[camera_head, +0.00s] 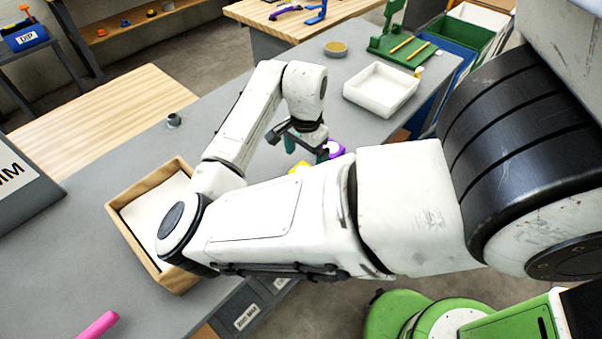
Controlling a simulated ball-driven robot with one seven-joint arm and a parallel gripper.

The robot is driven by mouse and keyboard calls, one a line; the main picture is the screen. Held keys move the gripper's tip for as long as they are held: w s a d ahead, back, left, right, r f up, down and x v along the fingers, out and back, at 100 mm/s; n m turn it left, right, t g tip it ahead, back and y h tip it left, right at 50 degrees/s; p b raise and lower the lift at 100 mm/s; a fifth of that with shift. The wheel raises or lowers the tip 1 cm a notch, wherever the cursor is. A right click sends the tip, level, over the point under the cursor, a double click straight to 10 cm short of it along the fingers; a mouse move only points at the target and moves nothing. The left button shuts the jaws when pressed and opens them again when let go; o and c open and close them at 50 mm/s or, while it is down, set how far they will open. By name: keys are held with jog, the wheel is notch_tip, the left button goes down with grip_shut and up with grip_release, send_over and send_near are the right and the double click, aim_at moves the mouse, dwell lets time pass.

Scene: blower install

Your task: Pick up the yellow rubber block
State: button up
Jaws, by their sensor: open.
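A yellow object (299,167), likely the yellow rubber block, shows as a small patch on the grey table just past my forearm. Most of it is hidden behind the arm, so I cannot tell its full shape. My gripper (306,150) points down above the table, a little beyond and above the yellow patch in the picture. Its dark fingers with green tips are apart, and nothing shows between them. I cannot tell how high the tips are above the table.
A purple and white round object (334,149) lies close to the right fingertip. A wooden tray (122,222) stands left, near my elbow. A white bin (381,90) and a green stand (398,50) are at the back right. A pink object (97,326) lies front left.

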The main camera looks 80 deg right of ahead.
aim_at(303, 168)
jog(key=shift+w+d+f+p, duration=0.15)
jog(key=shift+f+p, duration=0.2)
jog(key=shift+f, duration=1.15)
jog(key=shift+w+f+p, duration=0.1)
jog(key=shift+f+p, duration=0.25)
jog(key=shift+f, duration=1.15)
jog(key=c, duration=1.2)
